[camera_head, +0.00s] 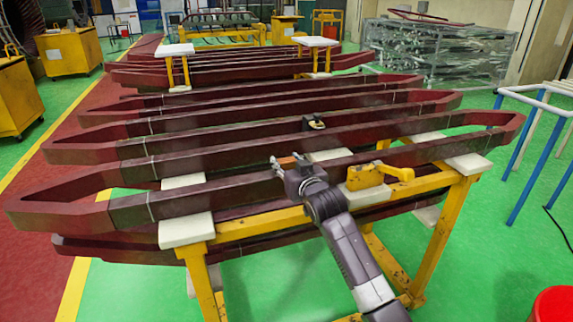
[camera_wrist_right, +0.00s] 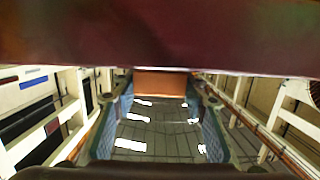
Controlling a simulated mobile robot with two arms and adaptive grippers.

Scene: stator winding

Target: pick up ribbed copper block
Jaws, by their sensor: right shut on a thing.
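The copper block (camera_head: 287,161) is a small orange piece at the tip of my right gripper (camera_head: 288,164). The gripper is shut on it, beside the near dark red coil bar. In the right wrist view the block's plain orange face (camera_wrist_right: 160,84) sits between the two fingers (camera_wrist_right: 163,95); no ribs can be made out. Whether the block touches the bar or a support below cannot be told. My left gripper is not in view.
Several long dark red coils (camera_head: 250,158) lie on a yellow stand (camera_head: 437,235) with white pads (camera_head: 186,232). A yellow clamp-like part (camera_head: 365,177) is right of my gripper. A red bin (camera_head: 553,304) stands at lower right.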

